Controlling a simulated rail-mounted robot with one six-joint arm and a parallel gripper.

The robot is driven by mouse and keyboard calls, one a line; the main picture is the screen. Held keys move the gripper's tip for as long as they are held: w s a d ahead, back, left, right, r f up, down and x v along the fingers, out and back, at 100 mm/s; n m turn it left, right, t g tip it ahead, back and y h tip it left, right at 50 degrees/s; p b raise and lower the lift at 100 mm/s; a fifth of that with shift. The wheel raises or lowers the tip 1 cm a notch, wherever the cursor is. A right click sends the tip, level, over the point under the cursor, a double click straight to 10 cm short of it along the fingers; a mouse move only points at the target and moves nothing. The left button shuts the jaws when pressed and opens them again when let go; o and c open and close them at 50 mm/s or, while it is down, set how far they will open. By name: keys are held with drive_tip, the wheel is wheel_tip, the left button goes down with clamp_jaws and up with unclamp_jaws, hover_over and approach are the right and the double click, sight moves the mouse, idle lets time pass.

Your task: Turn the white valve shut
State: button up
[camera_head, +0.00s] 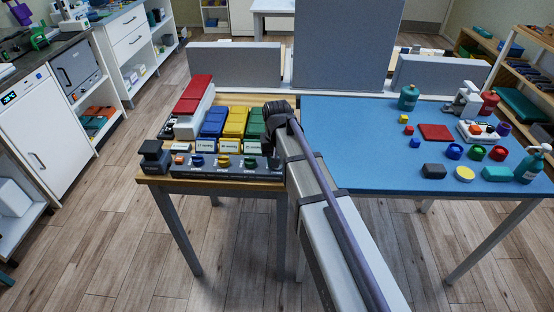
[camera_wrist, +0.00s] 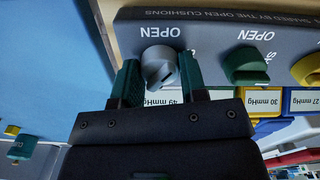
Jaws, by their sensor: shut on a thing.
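The white valve (camera_wrist: 158,66) is a round pale-grey knob on the dark panel (camera_wrist: 215,32) in the wrist view. My gripper (camera_wrist: 157,80) has its two green fingers on either side of the knob and is shut on it. A dark slot shows on the knob, slanting. The word OPEN stands beside it; the closed marking is hidden by my gripper. A label reading 49 mmHg shows just behind the right finger. In the head view my arm hides the white valve.
The green valve (camera_wrist: 247,65) and yellow valve (camera_wrist: 308,70) sit close beside in the wrist view. A blue valve (camera_head: 197,161) is further left on the panel. Blue, yellow and green cushions stand behind. A blue table (camera_head: 350,140) with many small items is at right.

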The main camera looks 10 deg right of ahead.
drive_tip(key=m, duration=0.5)
drive_tip(key=shift+m, duration=0.3)
drive_tip(key=m, duration=0.5)
drive_tip(key=shift+m, duration=0.3)
drive_tip(key=o, duration=0.9)
wheel_tip(320, 180, up, 11)
drive_tip(key=p, duration=1)
drive_tip(key=shift+f+p, duration=0.1)
drive_tip(key=shift+p, duration=0.3)
